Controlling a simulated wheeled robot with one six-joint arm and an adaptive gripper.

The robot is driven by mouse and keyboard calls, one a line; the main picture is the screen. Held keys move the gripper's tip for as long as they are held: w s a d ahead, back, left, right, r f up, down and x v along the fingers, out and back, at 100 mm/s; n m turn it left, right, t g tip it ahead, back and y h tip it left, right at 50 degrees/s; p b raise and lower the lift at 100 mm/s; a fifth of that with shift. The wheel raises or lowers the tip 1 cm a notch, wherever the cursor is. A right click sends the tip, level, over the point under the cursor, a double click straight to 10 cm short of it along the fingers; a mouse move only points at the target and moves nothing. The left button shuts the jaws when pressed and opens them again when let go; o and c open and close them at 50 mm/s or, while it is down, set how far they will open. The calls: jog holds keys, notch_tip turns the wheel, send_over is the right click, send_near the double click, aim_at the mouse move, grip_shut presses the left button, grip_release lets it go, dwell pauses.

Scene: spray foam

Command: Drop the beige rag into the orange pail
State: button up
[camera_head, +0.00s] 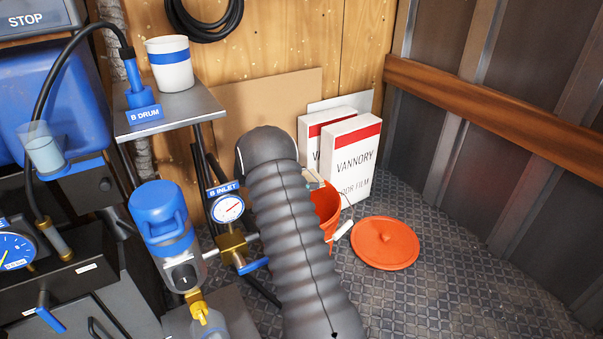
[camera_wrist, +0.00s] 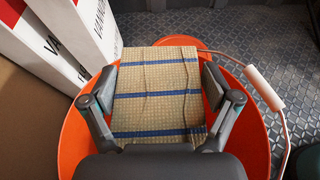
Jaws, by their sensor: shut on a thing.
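The beige rag (camera_wrist: 155,122) with blue stripes is spread between the two fingers of my gripper (camera_wrist: 158,88) in the wrist view. The fingers press on its left and right edges. The orange pail (camera_wrist: 257,120) is around and below the rag and gripper, and its rim shows on both sides. In the head view the pail (camera_head: 327,208) is partly hidden behind my arm, and a small pale bit of the rag (camera_head: 311,179) shows at its top. How far the rag is above or inside the rim is unclear.
The round orange lid (camera_head: 385,243) lies on the metal floor right of the pail. White boxes with red bands (camera_head: 349,160) stand close behind it. The pail's wire handle with white grip (camera_wrist: 264,88) hangs out to the right. A gauge and valve (camera_head: 229,209) stand left of my arm.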

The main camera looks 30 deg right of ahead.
aim_at(307, 178)
notch_tip(307, 178, down, 6)
jog(key=b, duration=0.3)
jog(key=shift+r, duration=0.1)
jog(key=o, duration=0.9)
jog(key=shift+a, duration=0.1)
notch_tip(307, 178, up, 10)
dwell(0.5)
